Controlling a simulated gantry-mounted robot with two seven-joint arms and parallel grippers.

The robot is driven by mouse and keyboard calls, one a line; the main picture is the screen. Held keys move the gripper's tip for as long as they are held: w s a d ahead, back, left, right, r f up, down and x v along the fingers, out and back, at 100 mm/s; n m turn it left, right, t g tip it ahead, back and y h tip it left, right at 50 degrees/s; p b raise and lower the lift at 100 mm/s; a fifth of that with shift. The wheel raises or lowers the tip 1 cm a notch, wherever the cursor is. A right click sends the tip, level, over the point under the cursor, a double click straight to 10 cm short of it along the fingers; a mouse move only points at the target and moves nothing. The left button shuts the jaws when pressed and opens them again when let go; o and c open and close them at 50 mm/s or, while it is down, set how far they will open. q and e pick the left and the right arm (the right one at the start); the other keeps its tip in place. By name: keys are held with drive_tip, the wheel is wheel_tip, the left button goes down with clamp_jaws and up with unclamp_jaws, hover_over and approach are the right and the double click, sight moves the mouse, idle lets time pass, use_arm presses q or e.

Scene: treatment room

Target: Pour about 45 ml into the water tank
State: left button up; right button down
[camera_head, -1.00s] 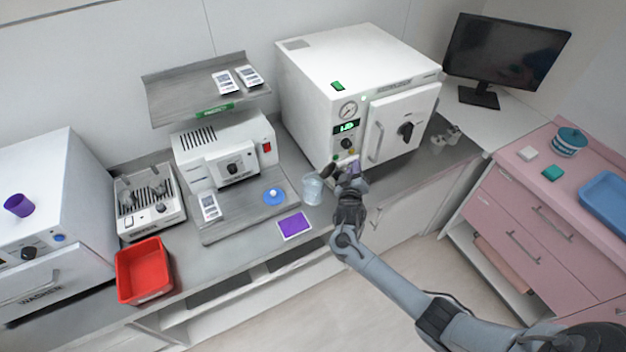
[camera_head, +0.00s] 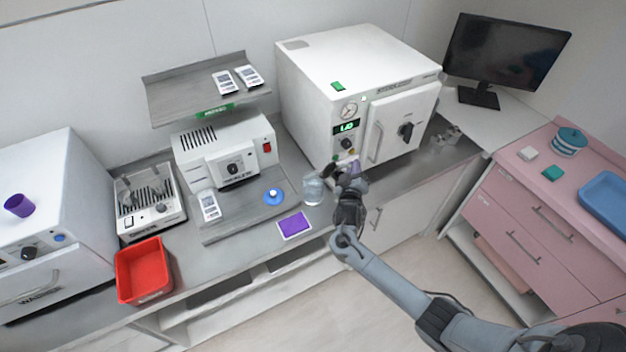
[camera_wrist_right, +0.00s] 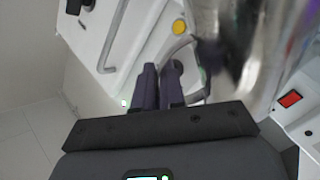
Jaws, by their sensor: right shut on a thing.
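A clear, shiny jug (camera_head: 313,190) appears upright at the front of the grey counter, left of my right gripper (camera_head: 338,178). In the right wrist view the jug (camera_wrist_right: 235,60) fills the upper right, blurred and close. My right gripper (camera_wrist_right: 160,80) is shut on its curved handle. I cannot read a water level. The white autoclave (camera_head: 318,90) stands just behind, with a gauge, green display and knob. A small lavender thing (camera_head: 355,168) shows at its lower front, partly hidden by my gripper. No part is clearly identifiable as the water tank. My left gripper is out of view.
A sealer (camera_head: 205,150) with a red switch stands left, with a blue round item (camera_head: 273,196) before it. A purple pad (camera_head: 294,224) lies near the counter's front edge. A red bin (camera_head: 143,270) is further left. Small metal items (camera_head: 447,137) stand right of the autoclave.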

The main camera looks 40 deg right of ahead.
idle(0.4)
drive_tip(key=shift+s+d+m, duration=0.15)
drive_tip(key=shift+m, duration=0.15)
drive_tip(key=shift+s+d+f+m, duration=0.15)
drive_tip(key=shift+s+d+m, duration=0.2)
drive_tip(key=shift+m, duration=0.15)
drive_tip(key=s+d+f+m+b, duration=0.2)
drive_tip(key=f+m+b, duration=0.1)
drive_tip(key=f+b, duration=0.1)
drive_tip(key=s+d+f+m+b, duration=0.2)
drive_tip(key=s+f+m+b, duration=0.1)
drive_tip(key=f+m+b, duration=0.1)
drive_tip(key=shift+s+d+f+b, duration=0.25)
drive_tip(key=shift+f+b, duration=0.5)
drive_tip(key=shift+f, duration=0.55)
